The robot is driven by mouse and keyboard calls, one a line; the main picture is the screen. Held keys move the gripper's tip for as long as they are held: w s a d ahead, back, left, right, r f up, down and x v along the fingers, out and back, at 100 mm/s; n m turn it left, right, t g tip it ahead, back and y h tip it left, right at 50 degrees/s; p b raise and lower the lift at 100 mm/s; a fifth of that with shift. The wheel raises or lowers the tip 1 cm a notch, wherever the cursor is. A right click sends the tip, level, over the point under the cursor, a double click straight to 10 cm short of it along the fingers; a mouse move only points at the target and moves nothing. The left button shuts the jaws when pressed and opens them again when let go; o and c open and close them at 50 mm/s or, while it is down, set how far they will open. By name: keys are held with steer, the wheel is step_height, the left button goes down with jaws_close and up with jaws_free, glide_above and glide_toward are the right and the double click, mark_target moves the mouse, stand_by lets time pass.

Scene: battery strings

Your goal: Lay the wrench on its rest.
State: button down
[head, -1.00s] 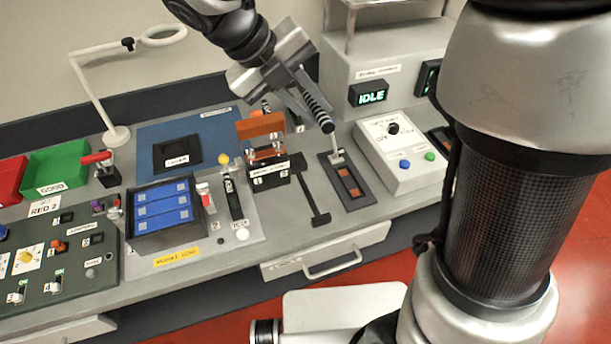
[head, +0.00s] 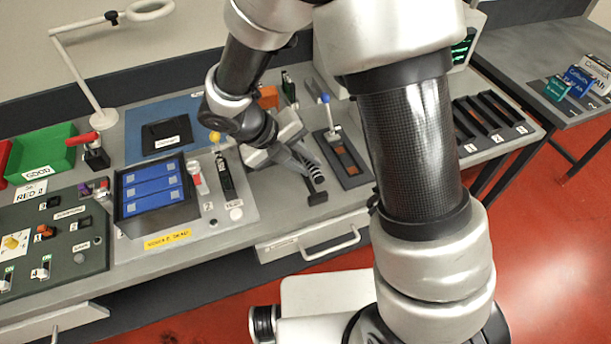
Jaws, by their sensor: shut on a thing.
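My gripper (head: 304,164) is low over the bench, right of the clamp panel, with its fingers shut on the wrench. The wrench (head: 317,174) shows as a short dark, ribbed handle poking out past the fingertips; the rest of it is hidden by the fingers and hand. A black rest (head: 317,197) lies on the bench directly below, its near crossbar showing just beyond the wrench's end. The far part of the rest is hidden behind my gripper. I cannot tell whether the wrench touches the rest.
A lever with a blue knob (head: 325,98) stands up from a slotted plate (head: 352,178) close on the right. A black box of blue modules (head: 152,213) and an orange block (head: 268,97) are to the left and behind.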

steer(key=shift+f+b, duration=0.4)
steer(key=shift+f, duration=2)
steer(key=shift+f, duration=0.2)
steer(key=c, duration=1.6)
jaws_free()
steer(key=shift+r, duration=0.1)
